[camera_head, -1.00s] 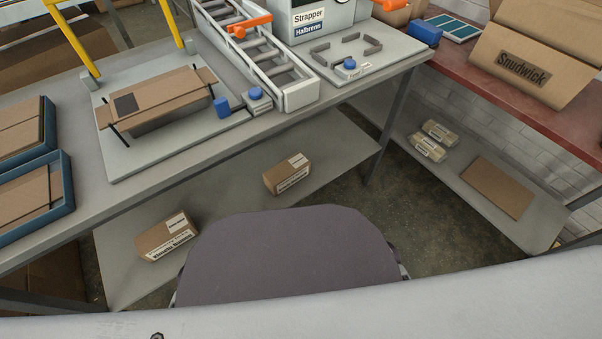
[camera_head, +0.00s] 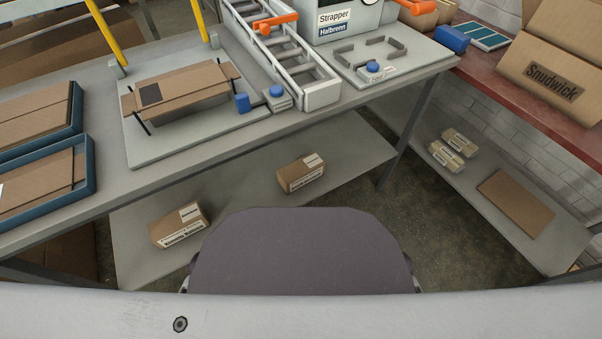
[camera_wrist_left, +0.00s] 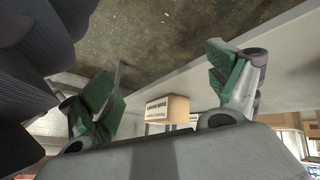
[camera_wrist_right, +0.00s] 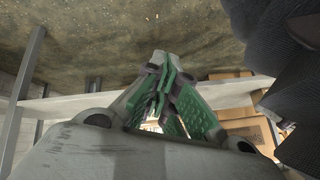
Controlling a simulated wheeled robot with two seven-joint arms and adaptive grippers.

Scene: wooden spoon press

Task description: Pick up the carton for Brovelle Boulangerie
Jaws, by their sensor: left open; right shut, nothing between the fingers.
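Two small brown cartons with white labels lie on the lower shelf under the grey bench in the head view: a left one (camera_head: 180,226) and a right one (camera_head: 300,173). Their print is too small to read, so I cannot tell which is for Brovelle Boulangerie. My left gripper (camera_wrist_left: 165,78) is open and empty in the left wrist view. A labelled carton (camera_wrist_left: 168,108) shows beyond it, apart from the fingers; I cannot tell which one. My right gripper (camera_wrist_right: 170,75) is shut and empty in the right wrist view. Neither gripper shows in the head view.
The grey bench (camera_head: 105,180) overhangs the lower shelf (camera_head: 240,207). A bench leg (camera_head: 408,135) stands right of the cartons. On the bench are a flat carton (camera_head: 180,85), a conveyor (camera_head: 285,55) and a strapper (camera_head: 340,17). Small packs (camera_head: 447,155) lie on a right-hand low shelf.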

